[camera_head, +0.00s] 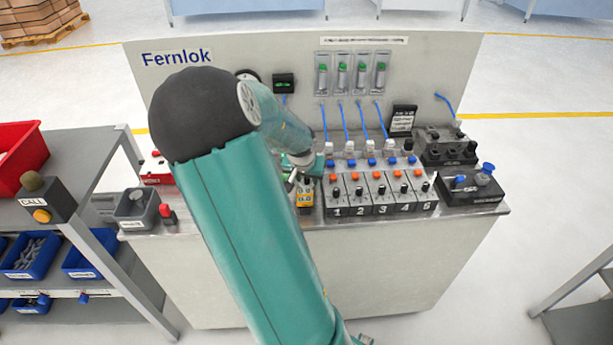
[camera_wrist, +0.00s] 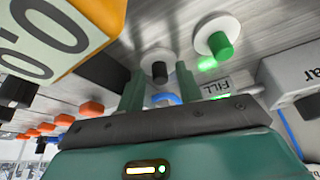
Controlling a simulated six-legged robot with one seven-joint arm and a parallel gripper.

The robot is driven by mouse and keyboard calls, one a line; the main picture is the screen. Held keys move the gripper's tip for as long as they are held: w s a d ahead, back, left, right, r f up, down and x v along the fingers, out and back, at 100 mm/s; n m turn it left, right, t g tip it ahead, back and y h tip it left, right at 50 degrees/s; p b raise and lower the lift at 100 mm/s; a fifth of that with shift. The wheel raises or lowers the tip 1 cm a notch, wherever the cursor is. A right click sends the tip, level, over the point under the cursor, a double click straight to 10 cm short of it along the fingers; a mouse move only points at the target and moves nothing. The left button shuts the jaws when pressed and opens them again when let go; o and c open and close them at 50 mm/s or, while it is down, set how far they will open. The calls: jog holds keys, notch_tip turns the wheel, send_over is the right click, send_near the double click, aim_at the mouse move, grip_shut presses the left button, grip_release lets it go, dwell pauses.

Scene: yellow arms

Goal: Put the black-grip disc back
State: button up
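The black-grip disc, a pale round disc (camera_wrist: 158,58) with a short black grip, is in the wrist view on a grey surface. My gripper (camera_wrist: 160,82) is open, one green finger on each side of the black grip, with gaps visible. I cannot tell how near the fingertips are in depth. A blue curved piece (camera_wrist: 165,98) shows between the fingers, partly hidden. A pale disc with a green grip (camera_wrist: 222,45) is to the right, beside a green glow and a FILL label (camera_wrist: 216,87). In the head view my gripper (camera_head: 302,168) is over the bench, and my arm hides the black-grip disc.
A yellow device with a display (camera_head: 305,196) stands close beside my gripper; it also fills the upper left of the wrist view (camera_wrist: 70,30). Numbered switch modules (camera_head: 380,195) stand to the right. A grey box (camera_wrist: 290,75) is at the wrist view's right edge.

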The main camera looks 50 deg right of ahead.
jog(key=shift+r, duration=0.1)
jog(key=v, duration=1.2)
dwell(0.4)
jog(key=w+a+r+n+t+y, duration=0.1)
jog(key=a+r+n+y, duration=0.15)
jog(key=a, duration=0.75)
jog(key=w+a+r+n+t+y, duration=0.15)
jog(key=a+n, duration=0.25)
jog(key=a, duration=0.6)
jog(key=s+a+r+n, duration=0.3)
jog(key=s+a, duration=0.1)
jog(key=a, duration=0.4)
jog(key=s+a+r+n+t, duration=0.1)
jog(key=s+a+n, duration=0.3)
jog(key=a, duration=0.4)
jog(key=shift+a+r, duration=0.3)
jog(key=shift+r, duration=0.6)
jog(key=shift+s, duration=0.1)
